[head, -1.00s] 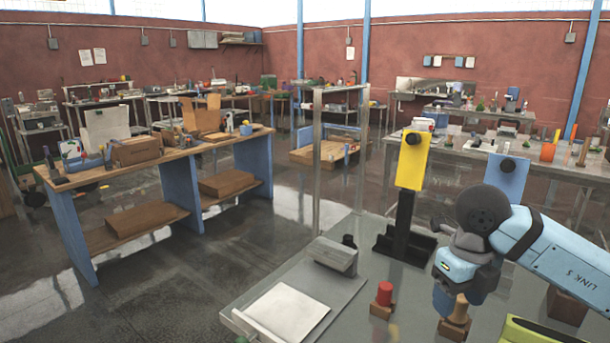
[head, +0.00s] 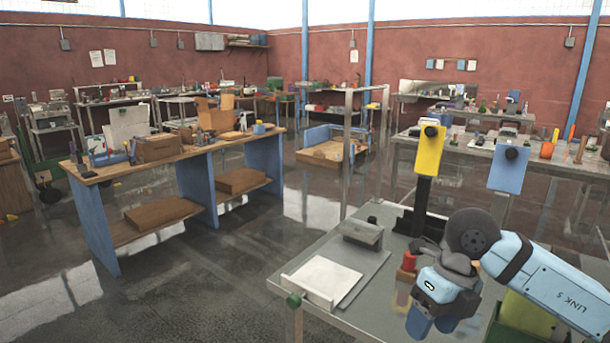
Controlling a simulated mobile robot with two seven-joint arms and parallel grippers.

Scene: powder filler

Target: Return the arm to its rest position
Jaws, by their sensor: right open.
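My right arm comes in from the right edge in the head view. My right gripper (head: 432,318), with blue fingers, points down over the grey table near its front right part. Its fingers look empty, and the arm covers part of the table behind it. A red cylinder (head: 409,261) on a brown block stands on the table just behind the gripper, partly hidden by it. My left gripper is not in view.
The grey table (head: 376,298) carries a white plate (head: 322,281) and a grey block (head: 362,234) at its left. A yellow panel (head: 429,151) and a blue panel (head: 507,171) stand on posts behind. A wooden workbench (head: 189,150) stands left, with open floor between.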

